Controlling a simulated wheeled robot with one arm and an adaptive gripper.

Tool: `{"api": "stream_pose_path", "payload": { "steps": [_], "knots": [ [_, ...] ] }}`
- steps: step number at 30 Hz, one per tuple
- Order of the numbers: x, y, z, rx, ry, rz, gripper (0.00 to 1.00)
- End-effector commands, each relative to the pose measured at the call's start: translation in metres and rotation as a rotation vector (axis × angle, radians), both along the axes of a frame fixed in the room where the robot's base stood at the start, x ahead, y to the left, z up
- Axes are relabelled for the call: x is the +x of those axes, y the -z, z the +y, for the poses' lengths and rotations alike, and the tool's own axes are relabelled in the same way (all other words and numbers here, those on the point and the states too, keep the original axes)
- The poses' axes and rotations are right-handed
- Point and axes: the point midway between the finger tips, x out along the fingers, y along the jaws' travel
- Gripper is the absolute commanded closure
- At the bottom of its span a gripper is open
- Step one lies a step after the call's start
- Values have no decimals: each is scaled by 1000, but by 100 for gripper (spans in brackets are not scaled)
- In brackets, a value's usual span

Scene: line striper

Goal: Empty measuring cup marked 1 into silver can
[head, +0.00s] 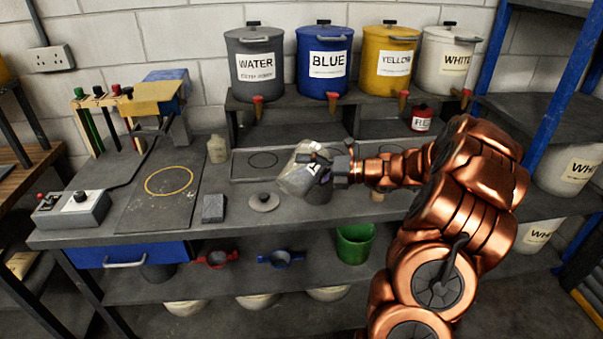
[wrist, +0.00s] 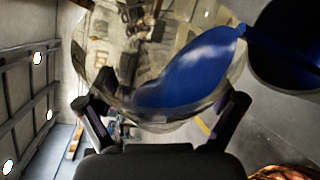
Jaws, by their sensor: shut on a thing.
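My gripper (head: 325,170) is shut on a clear measuring cup (head: 298,178) above the bench. In the wrist view the cup (wrist: 110,50) is tipped strongly and blue liquid (wrist: 190,72) lies along its side up to the lip at the right. The mark on the cup cannot be read. A dark round can (wrist: 262,62), apparently the silver can, is beyond the lip, with blue running from the lip into its opening. In the head view a grey can (head: 318,193) shows partly below the cup and gripper, mostly hidden by them.
A round grey lid (head: 264,202) and a grey block (head: 213,208) lie on the bench left of the cup. A pale bottle (head: 217,149) stands behind. WATER (head: 257,65), BLUE (head: 324,68), YELLOW (head: 390,62) and WHITE (head: 449,58) tanks stand on the back shelf.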

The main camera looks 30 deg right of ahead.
Motion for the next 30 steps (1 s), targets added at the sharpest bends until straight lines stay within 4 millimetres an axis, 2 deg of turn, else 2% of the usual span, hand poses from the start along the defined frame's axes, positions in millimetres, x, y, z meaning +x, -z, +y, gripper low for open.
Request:
{"api": "stream_pose_path", "payload": {
  "steps": [16, 21, 30],
  "knots": [
    [0, 1, 0, 3, 0, 0, 68],
    [1, 4, -1, 39, 1, 15, 68],
    [1, -2, -2, 91, -1, 40, 68]
  ]
}}
